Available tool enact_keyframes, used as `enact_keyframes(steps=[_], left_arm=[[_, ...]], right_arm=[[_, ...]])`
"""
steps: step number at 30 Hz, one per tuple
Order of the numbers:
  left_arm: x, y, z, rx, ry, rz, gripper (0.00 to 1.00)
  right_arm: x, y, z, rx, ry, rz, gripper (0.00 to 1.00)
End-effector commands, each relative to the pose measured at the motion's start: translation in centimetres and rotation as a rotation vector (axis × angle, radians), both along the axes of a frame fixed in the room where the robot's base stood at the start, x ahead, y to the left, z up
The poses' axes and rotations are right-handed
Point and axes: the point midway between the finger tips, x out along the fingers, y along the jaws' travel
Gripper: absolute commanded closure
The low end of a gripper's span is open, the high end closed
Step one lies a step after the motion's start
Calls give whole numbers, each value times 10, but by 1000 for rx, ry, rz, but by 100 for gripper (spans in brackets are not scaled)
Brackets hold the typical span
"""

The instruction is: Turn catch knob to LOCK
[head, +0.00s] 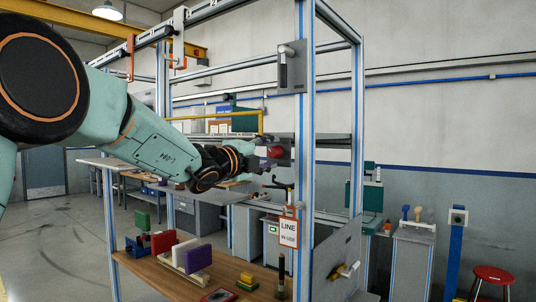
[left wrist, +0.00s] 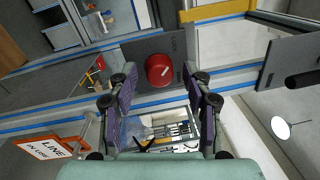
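The red round catch knob (head: 275,152) sits on a grey plate fixed to the aluminium frame post. In the left wrist view the knob (left wrist: 159,70) shows face-on, with a short pale mark on its face, on a dark plate (left wrist: 132,52). My left gripper (head: 264,164) is right in front of the knob in the head view. In the left wrist view its two fingers (left wrist: 163,88) are spread, with the knob beyond and between their tips and nothing held. My right gripper is in neither view.
A blue-striped post (head: 306,130) stands right of the knob. A second grey plate with a handle (head: 292,66) is higher up. A "LINE" sign (head: 289,230) hangs below. A wooden bench (head: 160,272) with coloured blocks is at lower left. A red stool (head: 492,274) stands right.

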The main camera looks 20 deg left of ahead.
Motion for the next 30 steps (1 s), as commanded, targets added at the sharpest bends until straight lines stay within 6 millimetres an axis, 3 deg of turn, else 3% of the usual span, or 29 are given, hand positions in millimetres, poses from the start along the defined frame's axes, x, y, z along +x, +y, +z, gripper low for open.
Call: enact_keyframes(steps=[13,30], left_arm=[[-10,5,-1,1,2,1,48],[-96,36,-7,-4,0,1,48]], right_arm=[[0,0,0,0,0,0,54],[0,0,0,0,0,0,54]])
